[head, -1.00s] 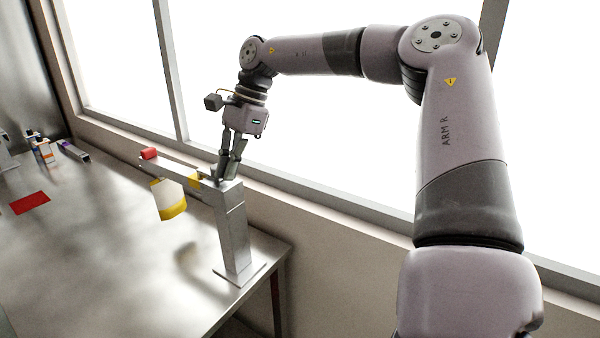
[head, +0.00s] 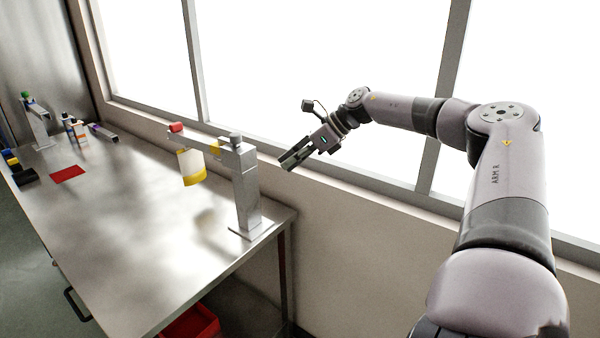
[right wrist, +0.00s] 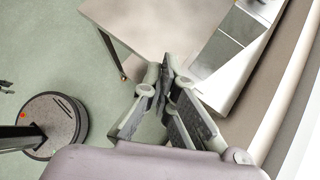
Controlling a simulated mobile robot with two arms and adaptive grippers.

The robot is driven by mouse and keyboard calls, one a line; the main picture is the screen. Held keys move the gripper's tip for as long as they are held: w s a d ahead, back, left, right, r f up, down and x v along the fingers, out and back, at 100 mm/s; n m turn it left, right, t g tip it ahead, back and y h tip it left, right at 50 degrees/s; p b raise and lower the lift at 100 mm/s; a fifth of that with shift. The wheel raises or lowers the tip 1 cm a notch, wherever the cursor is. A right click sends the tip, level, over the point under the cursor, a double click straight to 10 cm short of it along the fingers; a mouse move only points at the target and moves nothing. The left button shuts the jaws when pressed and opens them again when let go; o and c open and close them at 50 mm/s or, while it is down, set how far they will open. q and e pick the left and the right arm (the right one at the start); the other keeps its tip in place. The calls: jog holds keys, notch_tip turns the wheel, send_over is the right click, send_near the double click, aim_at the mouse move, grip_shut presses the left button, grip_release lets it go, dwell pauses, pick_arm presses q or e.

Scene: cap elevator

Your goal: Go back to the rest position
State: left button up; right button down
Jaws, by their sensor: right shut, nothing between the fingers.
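My right gripper (head: 290,164) is in the air to the right of the metal post (head: 246,195), apart from it, pointing down and left. Its fingers are together with nothing between them. In the right wrist view, its dark fingertips (right wrist: 163,82) meet near the middle, with the table's corner beyond them. My right arm reaches in from the right in front of the window. My left gripper does not show in the head view.
The post stands at the near right end of the metal table (head: 130,215). Its arm has a red end (head: 176,128), and a white and yellow container (head: 192,167) hangs below. A red mat (head: 68,174) lies farther back. A red bin (head: 190,325) is under the table.

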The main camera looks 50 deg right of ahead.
jog(key=shift+s+d+f+m+t, duration=0.15)
jog(key=shift+d+f+m+t, duration=0.1)
jog(key=shift+d+f+m, duration=0.25)
jog(key=shift+s+d+f+m+t, duration=0.15)
jog(key=shift+d+f+m+t, duration=0.15)
jog(key=shift+d+f, duration=0.2)
